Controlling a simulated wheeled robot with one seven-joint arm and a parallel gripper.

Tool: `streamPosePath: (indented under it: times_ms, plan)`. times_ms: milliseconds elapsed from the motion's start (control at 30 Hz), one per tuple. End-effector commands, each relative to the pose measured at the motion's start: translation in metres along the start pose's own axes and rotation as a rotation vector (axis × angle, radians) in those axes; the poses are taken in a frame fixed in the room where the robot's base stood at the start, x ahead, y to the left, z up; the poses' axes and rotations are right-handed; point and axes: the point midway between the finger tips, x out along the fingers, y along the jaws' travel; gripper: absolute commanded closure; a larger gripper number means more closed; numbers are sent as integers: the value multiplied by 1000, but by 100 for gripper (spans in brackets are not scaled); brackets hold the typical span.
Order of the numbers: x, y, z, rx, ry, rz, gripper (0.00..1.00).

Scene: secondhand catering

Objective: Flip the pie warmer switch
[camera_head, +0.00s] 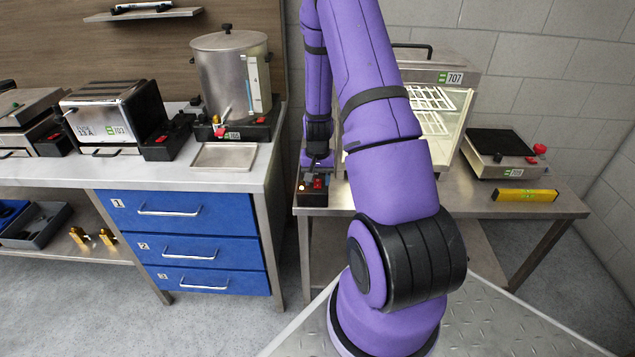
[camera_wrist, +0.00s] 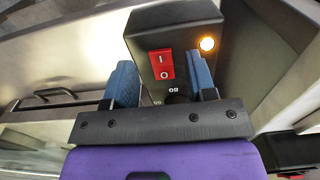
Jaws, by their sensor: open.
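The pie warmer (camera_head: 450,110) is a glass-fronted metal cabinet with white wire racks and a 707 label, partly hidden behind my arm. A black control box (camera_head: 312,196) sits at its front left. In the wrist view the control box (camera_wrist: 180,22) carries a red rocker switch (camera_wrist: 163,65) marked I and O, and a lit amber lamp (camera_wrist: 207,44). My gripper (camera_wrist: 161,66) is open, its two blue fingers either side of the switch in that view. Contact with the switch cannot be told. In the head view my gripper (camera_head: 318,158) is just above the box.
The warmer stands on a metal table (camera_head: 470,205) with a scale-like appliance (camera_head: 500,152) and a yellow level (camera_head: 525,195) at right. The left counter holds an urn (camera_head: 230,75), a toaster-like appliance (camera_head: 100,115) and a shallow tray (camera_head: 224,156), above blue drawers (camera_head: 190,240).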

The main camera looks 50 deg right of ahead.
Motion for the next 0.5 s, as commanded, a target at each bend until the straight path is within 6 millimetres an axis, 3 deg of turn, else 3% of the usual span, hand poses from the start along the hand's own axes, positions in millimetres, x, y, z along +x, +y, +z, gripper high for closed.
streamPosePath:
  times_ms: [200,500]
  plan:
    - [14,0,0,0,-1,0,49]
    - [14,0,0,0,1,-1,49]
